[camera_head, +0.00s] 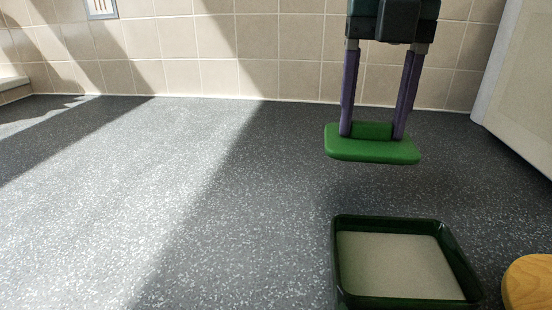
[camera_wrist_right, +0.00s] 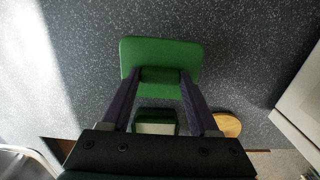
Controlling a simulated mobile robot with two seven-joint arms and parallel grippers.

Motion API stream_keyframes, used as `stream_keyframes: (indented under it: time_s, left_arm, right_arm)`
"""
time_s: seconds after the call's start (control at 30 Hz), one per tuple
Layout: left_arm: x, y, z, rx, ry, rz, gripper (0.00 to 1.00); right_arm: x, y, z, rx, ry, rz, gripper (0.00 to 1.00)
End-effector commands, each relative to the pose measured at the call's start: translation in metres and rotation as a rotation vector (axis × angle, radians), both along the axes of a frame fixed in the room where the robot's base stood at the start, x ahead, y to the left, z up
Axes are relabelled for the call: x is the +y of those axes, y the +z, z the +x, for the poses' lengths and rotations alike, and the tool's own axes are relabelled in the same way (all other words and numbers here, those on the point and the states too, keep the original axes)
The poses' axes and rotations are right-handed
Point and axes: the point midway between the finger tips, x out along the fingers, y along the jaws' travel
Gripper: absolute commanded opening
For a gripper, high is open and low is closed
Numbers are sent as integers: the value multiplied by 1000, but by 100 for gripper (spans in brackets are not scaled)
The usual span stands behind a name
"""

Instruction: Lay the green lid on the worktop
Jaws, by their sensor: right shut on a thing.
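The green lid (camera_head: 372,150) is a flat rounded slab with a raised block-shaped handle on top. My right gripper (camera_head: 373,132) points down and is shut on the handle, with a purple finger on each side. The lid hangs level above the worktop (camera_head: 200,200), apart from it, behind the dark green box. The lid also shows in the right wrist view (camera_wrist_right: 160,52), between and beyond the fingertips (camera_wrist_right: 160,78). The worktop is dark grey with white speckles. My left gripper is in neither view.
An open dark green box (camera_head: 341,262) with a pale, level filling stands at the front right. A round wooden thing (camera_head: 530,283) lies right of it. A white appliance (camera_head: 520,85) stands at the right, against the tiled wall (camera_head: 180,50). The left and middle worktop is clear.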

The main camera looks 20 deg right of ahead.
Motion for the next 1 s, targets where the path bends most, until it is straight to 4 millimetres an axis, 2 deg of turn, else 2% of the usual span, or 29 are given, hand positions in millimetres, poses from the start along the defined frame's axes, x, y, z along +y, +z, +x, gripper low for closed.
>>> stream_keyframes:
  time_s: [0.03, 0.17, 0.37, 0.8, 0.83, 1.0]
  left_arm:
    - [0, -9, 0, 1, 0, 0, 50]
    - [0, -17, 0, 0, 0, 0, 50]
    - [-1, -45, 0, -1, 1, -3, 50]
    - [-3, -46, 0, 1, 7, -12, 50]
    - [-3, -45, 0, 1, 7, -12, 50]
    - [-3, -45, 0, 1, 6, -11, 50]
  right_arm:
    - [0, -10, 0, -1, 0, -1, 8]
    - [0, -19, 0, 0, 0, 0, 8]
    - [0, -51, 0, 1, 0, -1, 8]
    - [0, -54, 0, 0, 0, 0, 8]
    - [0, -53, 0, 0, 0, 0, 64]
    - [0, -53, 0, 0, 0, 0, 84]
